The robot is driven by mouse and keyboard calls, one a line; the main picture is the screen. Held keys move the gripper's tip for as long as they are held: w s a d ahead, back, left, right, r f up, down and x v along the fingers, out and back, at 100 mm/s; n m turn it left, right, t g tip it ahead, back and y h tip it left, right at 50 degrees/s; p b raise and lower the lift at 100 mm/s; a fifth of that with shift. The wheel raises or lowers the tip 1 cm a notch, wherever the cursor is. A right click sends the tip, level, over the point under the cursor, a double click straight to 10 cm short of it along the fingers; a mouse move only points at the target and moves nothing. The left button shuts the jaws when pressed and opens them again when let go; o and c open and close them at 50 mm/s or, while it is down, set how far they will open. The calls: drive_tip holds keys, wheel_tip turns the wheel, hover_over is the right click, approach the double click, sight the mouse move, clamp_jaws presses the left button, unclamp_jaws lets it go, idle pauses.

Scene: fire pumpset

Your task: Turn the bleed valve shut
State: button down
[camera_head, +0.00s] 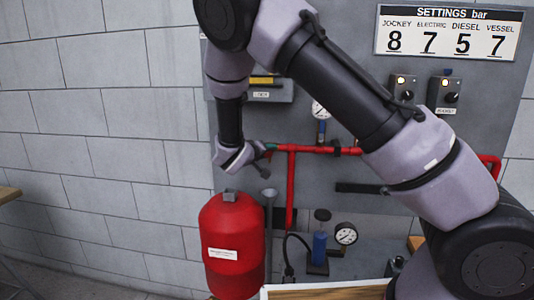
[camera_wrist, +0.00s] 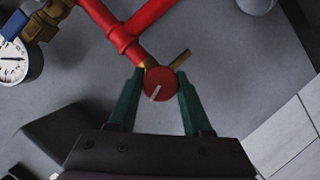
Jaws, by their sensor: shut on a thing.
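The bleed valve is a round red knob (camera_wrist: 160,84) with a white line, at the end of a red pipe (camera_wrist: 122,38) in the wrist view. Its white line slants down and slightly left. A brass piece (camera_wrist: 181,58) sticks out behind it to the upper right. My gripper (camera_wrist: 160,79) has its two green fingers on opposite sides of the knob, shut on it. In the head view my gripper (camera_head: 268,152) is at the left end of the red pipe (camera_head: 318,149); the knob itself is hidden there.
A red vessel (camera_head: 232,252) stands below my gripper. A pressure gauge (camera_head: 346,234) and a blue cylinder (camera_head: 319,248) are to its lower right. A settings board (camera_head: 448,34) hangs above two selector switches (camera_head: 403,88). The block wall at left is clear.

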drive_tip(key=shift+m+y, duration=0.8)
drive_tip(key=shift+m, duration=0.4)
drive_tip(key=shift+c, duration=1.8)
unclamp_jaws()
drive_tip(key=v, duration=1)
drive_tip(key=shift+s+r, duration=0.25)
drive_tip(key=shift+s, duration=0.05)
